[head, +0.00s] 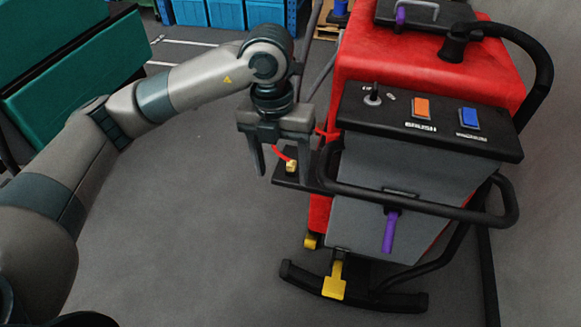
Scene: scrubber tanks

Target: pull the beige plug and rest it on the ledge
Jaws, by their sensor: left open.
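The beige plug (291,167) is small and yellowish, with a red cord running up to it. It stands at the black ledge (283,182) on the left side of the red and grey scrubber. I cannot tell how it is seated there. My left gripper (281,173) is open and points down, its two fingers apart. In the picture the plug shows between the fingers, close to the right one. No contact is clear. My right gripper is not in view.
The scrubber's black handlebar (420,205) curves out just right of the ledge. The control panel (430,122) has an orange and a blue switch. A purple handle (391,230) and a yellow pedal (335,281) sit lower. Open grey floor lies to the left.

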